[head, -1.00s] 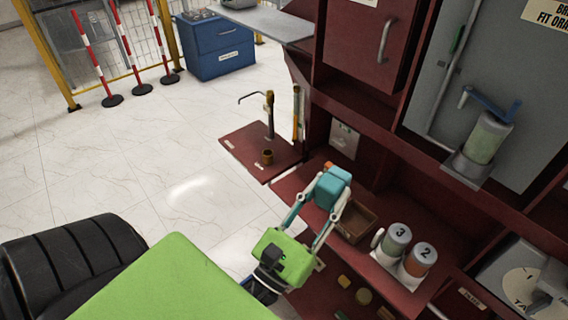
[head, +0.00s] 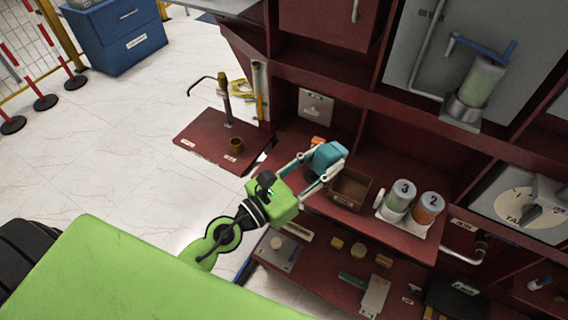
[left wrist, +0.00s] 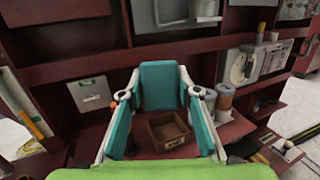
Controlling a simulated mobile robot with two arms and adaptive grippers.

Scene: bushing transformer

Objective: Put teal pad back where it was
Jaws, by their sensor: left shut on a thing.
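The teal pad (head: 327,156) is a small block held between the fingertips of my left gripper (head: 318,163), above the dark red shelf. In the left wrist view the pad (left wrist: 159,86) stands upright between the two fingers of the left gripper (left wrist: 160,98). An open brown box (head: 350,188) sits on the shelf just right of and below the pad; it also shows in the left wrist view (left wrist: 170,131). A small orange thing (head: 318,141) shows behind the pad, mostly hidden. My right gripper is not in view.
Canisters marked 3 (head: 401,195) and 2 (head: 429,207) stand on a white base right of the box. A side shelf (head: 195,143) with a tap and brown cup is at left. A lower shelf (head: 317,272) holds several small items. Upright dividers and the cabinet back enclose the shelf.

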